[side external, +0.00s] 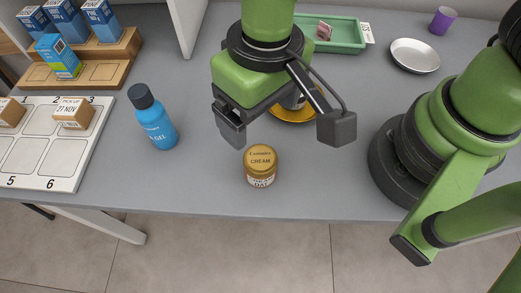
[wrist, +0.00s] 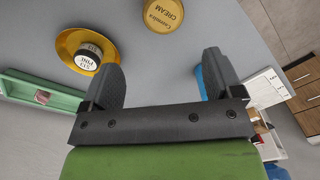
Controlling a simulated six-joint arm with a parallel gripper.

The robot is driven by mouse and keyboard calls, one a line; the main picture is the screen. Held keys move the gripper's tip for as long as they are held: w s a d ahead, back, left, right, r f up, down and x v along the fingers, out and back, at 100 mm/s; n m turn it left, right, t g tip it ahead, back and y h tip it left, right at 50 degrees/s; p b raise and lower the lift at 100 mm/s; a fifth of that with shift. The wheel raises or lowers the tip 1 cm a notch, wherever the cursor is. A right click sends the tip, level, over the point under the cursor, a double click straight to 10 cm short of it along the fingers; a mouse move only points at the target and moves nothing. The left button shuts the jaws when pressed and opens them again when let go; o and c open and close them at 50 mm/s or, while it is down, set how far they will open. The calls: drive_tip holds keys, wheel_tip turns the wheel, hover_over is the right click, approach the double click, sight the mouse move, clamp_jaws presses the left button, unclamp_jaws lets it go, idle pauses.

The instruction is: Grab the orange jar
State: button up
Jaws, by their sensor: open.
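An orange-lidded cream jar (side external: 261,165) stands upright on the grey counter near its front edge. It also shows at the top of the wrist view (wrist: 163,14), partly cut off. My gripper (side external: 285,130) is open and empty, its two fingers spread wide. It is above the counter, behind the jar in the side view. In the wrist view the jar lies ahead of the gap between the fingers (wrist: 163,75). Neither finger touches it.
A second jar (wrist: 88,57) stands on a yellow dish (wrist: 66,43), partly hidden behind my gripper. A blue bottle (side external: 157,122) stands left. A green tray (side external: 345,36), metal dish (side external: 414,56) and purple cup (side external: 443,20) are behind. A numbered board (side external: 65,155) is far left.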

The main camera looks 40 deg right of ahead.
sight(260, 159)
drive_tip(key=f, duration=0.2)
drive_tip(key=s+f, duration=0.1)
drive_tip(key=f, duration=0.1)
drive_tip(key=a+f, duration=0.1)
drive_tip(key=f, duration=0.2)
drive_tip(key=shift+s+a, duration=0.1)
drive_tip(key=shift+s, duration=0.05)
drive_tip(key=shift+f, duration=2.8)
drive_tip(key=c, duration=1.1)
